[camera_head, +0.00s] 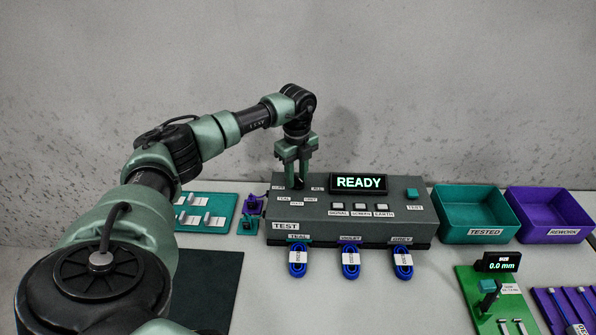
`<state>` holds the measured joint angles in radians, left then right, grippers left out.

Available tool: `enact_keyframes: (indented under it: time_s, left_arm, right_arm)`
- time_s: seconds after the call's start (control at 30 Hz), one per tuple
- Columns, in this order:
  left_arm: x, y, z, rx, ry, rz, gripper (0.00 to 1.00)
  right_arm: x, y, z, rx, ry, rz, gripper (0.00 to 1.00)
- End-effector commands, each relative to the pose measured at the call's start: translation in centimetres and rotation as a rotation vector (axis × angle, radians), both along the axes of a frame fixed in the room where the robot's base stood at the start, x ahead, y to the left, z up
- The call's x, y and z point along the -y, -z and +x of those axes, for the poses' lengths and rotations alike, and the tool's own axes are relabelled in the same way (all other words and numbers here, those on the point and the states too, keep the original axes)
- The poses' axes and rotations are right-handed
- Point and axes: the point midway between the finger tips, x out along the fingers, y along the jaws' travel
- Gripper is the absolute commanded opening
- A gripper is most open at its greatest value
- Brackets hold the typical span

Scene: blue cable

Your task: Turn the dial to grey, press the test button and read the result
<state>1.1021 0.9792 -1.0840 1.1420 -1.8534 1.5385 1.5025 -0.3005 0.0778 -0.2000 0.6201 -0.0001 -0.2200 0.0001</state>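The grey tester box (345,232) stands at the back middle of the table. Its display (359,183) reads READY. The teal button (412,193) above the TEST label sits at the box's right end. My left gripper (299,183) points down at the box's left end, amid small position labels. Its fingertips are at the dial's place; they hide the dial and its pointer, so I cannot tell its setting or whether they grip it. Blue cable coils hang at the front under the labels TEAL (298,262), VIOLET (351,263) and GREY (402,263). My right gripper is out of view.
At right stand a teal TESTED bin (475,236) and a purple REWORK bin (560,236). In front are a green gauge board (478,300) reading 0.0 mm and a purple rack (555,310). A teal board (205,212) and dark mat (208,290) lie left. The front middle is clear.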

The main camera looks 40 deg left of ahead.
Motion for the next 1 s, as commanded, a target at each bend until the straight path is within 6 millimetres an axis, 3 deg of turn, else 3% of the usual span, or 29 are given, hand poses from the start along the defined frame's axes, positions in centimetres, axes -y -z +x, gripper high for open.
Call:
enact_keyframes:
  time_s: [0.23, 0.8, 1.0]
  left_arm:
    - [0.1, -0.9, 0.1, 0.001, 0.001, -0.001, 0.33]
    - [0.1, -6.7, 0.1, 0.003, 0.002, -0.002, 0.33]
    - [0.1, -7.1, 0.1, 0.002, 0.002, -0.002, 0.33]
  right_arm:
    - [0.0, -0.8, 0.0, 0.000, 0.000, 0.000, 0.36]
    - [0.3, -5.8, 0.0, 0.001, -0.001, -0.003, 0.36]
    - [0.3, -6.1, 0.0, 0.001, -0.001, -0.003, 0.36]
